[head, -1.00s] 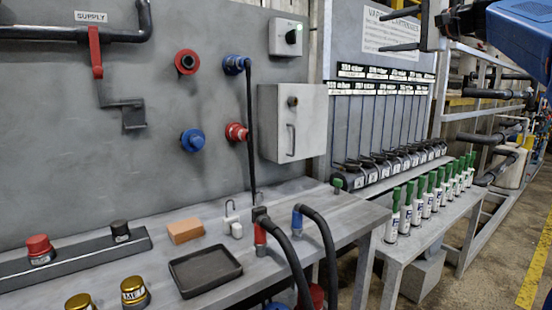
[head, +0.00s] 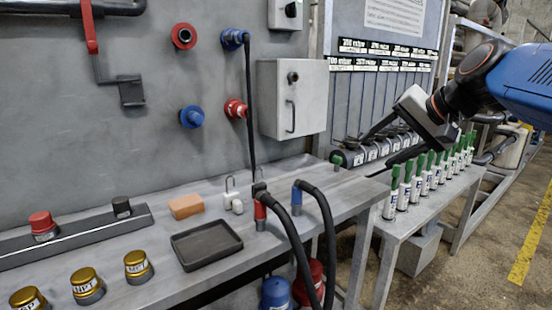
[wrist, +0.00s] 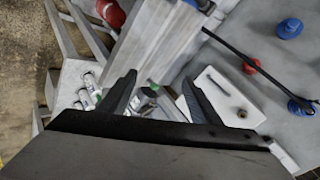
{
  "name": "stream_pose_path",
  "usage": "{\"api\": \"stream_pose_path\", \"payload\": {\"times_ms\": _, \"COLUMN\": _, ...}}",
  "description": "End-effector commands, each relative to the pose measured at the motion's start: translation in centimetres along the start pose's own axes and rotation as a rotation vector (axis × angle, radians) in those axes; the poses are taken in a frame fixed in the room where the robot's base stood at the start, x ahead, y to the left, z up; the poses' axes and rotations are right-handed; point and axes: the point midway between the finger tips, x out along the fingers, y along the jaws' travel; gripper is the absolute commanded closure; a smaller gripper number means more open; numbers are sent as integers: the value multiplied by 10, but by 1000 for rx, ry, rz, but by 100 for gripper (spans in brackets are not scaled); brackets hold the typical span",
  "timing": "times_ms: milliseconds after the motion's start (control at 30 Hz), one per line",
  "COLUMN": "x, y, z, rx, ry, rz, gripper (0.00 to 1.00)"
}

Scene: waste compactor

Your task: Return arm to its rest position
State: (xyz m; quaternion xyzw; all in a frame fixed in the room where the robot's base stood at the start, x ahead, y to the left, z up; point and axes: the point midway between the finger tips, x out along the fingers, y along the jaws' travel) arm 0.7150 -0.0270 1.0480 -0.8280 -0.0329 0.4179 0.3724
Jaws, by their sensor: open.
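My gripper (head: 377,151) is in the right half of the head view, at the end of my blue arm. Whether the fingers touch anything cannot be told.
A grey workbench (head: 345,200) holds a black tray (head: 207,246), an orange block (head: 186,206), several gold caps (head: 138,266) and black hoses (head: 324,225). A grey box (head: 292,98) juts from the wall. Open floor (head: 470,262) lies at the right.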

Motion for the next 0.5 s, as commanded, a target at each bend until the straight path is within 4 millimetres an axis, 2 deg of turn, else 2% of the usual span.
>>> {"api": "stream_pose_path", "payload": {"times_ms": 33, "x": 4, "y": 20, "z": 25, "rx": -41, "ry": -15, "rz": 41, "gripper": 42}}
{"api": "stream_pose_path", "payload": {"times_ms": 200, "x": 16, "y": 94, "z": 99, "rx": -200, "ry": -67, "rz": 184, "gripper": 42}}
{"api": "stream_pose_path", "payload": {"times_ms": 400, "x": 24, "y": 184, "z": 178, "rx": -399, "ry": -138, "rz": 338, "gripper": 42}}
{"api": "stream_pose_path", "payload": {"times_ms": 500, "x": 27, "y": 223, "z": 207, "rx": -487, "ry": -168, "rz": 398, "gripper": 42}}
